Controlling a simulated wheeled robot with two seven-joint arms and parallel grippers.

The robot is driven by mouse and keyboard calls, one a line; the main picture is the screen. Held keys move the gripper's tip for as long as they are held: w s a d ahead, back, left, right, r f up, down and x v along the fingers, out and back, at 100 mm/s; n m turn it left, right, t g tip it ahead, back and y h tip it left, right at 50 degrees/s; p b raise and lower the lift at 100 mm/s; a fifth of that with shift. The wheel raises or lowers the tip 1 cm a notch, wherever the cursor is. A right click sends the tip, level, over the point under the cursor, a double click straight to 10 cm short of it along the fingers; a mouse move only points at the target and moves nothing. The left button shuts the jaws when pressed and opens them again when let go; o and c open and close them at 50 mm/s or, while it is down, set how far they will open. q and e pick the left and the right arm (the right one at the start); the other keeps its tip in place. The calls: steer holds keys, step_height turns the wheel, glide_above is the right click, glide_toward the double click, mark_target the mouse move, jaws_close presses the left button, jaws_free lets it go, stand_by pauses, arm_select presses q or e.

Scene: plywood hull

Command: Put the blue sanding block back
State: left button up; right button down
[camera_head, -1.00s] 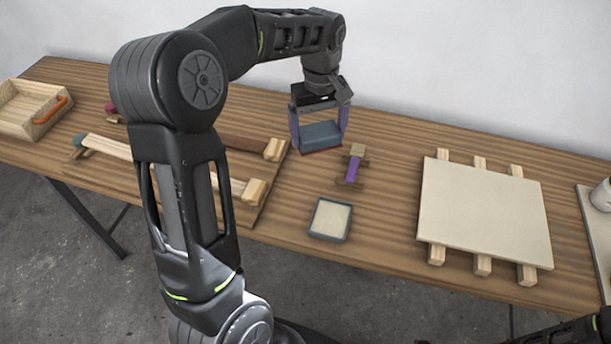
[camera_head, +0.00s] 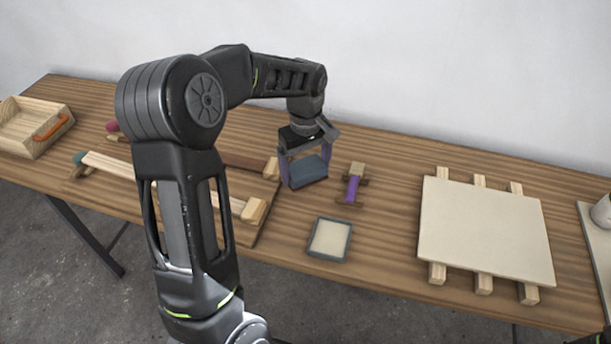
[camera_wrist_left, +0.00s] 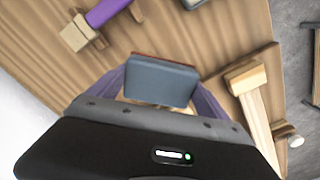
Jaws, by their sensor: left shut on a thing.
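The blue sanding block (camera_head: 309,173) is a blue-grey block with a reddish-brown edge. My left gripper (camera_head: 305,168) is shut on it, with a purple finger on each side. The block also shows in the left wrist view (camera_wrist_left: 160,80), between the fingers (camera_wrist_left: 160,98). It is low over the table, between the clamped boards and the purple clamp; I cannot tell if it touches the wood. A shallow dark-rimmed tray (camera_head: 314,251) with a pale inside lies nearer to me, apart from the block.
A purple-and-wood clamp (camera_head: 352,188) lies right of the block. Boards with wooden end blocks (camera_head: 256,209) lie left. A pale panel (camera_head: 485,230) rests on battens at the right. A wooden box with an orange handle (camera_head: 37,125) stands far left.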

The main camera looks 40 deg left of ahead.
mark_target(306, 178)
arm_select(q)
steer(key=shift+f, duration=1.85)
steer(key=shift+f, duration=0.2)
steer(key=o, duration=1)
steer(key=shift+c, duration=0.2)
steer(key=shift+r, duration=0.1)
step_height(306, 178, up, 12)
steer(key=shift+r, duration=0.15)
